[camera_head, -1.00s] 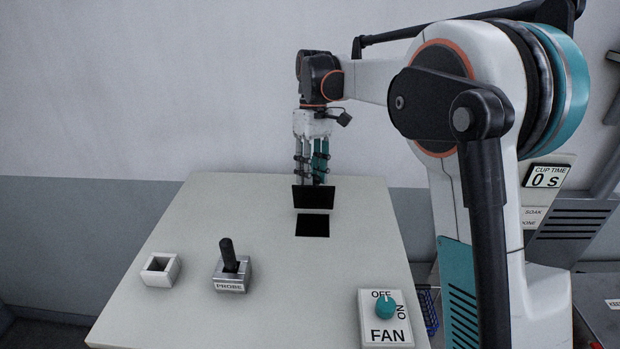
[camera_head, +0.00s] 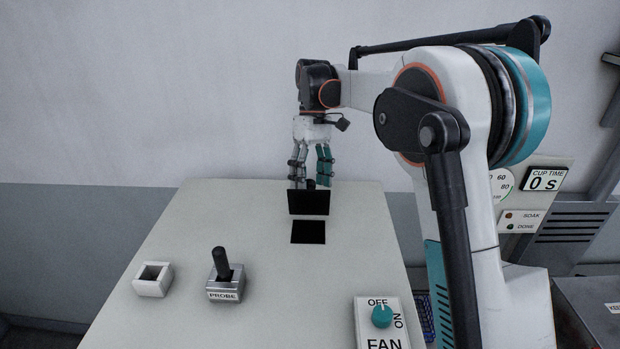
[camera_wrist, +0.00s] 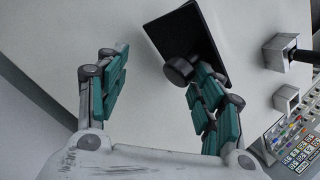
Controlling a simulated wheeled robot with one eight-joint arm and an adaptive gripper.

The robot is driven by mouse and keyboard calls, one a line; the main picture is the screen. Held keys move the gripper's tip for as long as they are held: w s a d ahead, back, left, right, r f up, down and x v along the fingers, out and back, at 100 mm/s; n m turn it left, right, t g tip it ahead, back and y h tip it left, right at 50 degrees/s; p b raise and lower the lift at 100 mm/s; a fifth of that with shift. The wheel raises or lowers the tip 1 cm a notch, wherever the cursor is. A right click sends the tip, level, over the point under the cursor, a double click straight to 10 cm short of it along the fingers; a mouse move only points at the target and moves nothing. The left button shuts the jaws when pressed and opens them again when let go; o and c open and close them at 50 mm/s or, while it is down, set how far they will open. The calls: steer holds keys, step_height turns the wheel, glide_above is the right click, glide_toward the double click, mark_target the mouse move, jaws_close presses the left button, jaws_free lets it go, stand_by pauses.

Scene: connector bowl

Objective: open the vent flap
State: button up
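The vent flap (camera_head: 308,202) is a black plate standing tilted up behind a dark square opening (camera_head: 308,232) in the pale panel top. In the wrist view the flap (camera_wrist: 185,35) shows a dark round knob (camera_wrist: 178,70) on its side facing me. My gripper (camera_head: 310,182) is just behind the flap, pointing down. In the wrist view my gripper (camera_wrist: 155,62) is open, with its teal fingers wide apart. The knob lies close by the right fingertip; I cannot tell whether they touch. Nothing is held.
A PROBE holder (camera_head: 224,285) with a black stick and a small white open box (camera_head: 153,279) stand on the panel at front left. A FAN knob (camera_head: 382,315) is at front right. A CUP TIME display (camera_head: 546,180) is at right.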

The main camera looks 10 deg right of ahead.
steer(key=shift+a+f, duration=0.1)
steer(key=shift+w+a, duration=0.1)
stand_by(0.3)
steer(key=v, duration=1.2)
steer(key=shift+a, duration=0.15)
